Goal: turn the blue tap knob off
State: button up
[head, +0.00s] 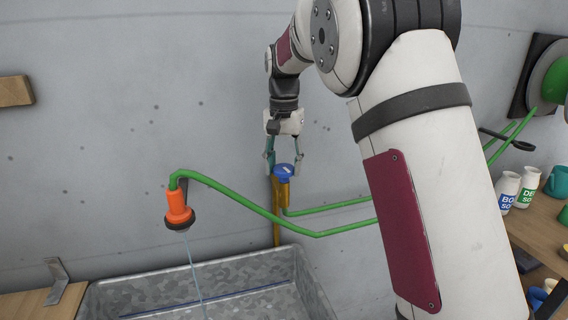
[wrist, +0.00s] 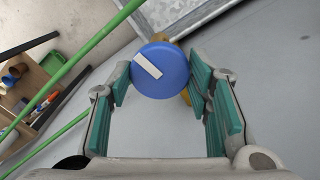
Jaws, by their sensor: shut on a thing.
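The blue tap knob (head: 284,170) sits on top of a brass tap and pipe (head: 280,194) against the grey wall. In the wrist view the knob (wrist: 172,77) is round, with a white bar mark lying diagonally from upper left to lower right. My gripper (head: 285,163) reaches down from above and is shut on the knob, one green-padded finger on each side. An orange nozzle (head: 178,207) on a green hose (head: 250,205) hangs over the metal trough, and a thin stream of water (head: 193,262) runs from it.
The galvanised trough (head: 313,285) stands below. At the right, a shelf (head: 535,226) holds white labelled bottles (head: 508,188) and a teal mug (head: 557,181). A green hose reel (head: 553,78) is mounted on the wall. My arm covers the middle right.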

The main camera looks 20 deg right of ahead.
aim_at(284, 167)
jog(key=shift+m, duration=1.1)
jog(key=o, duration=1.1)
jog(key=shift+o, duration=0.2)
jog(key=shift+r, duration=0.1)
notch_tip(284, 167, up, 12)
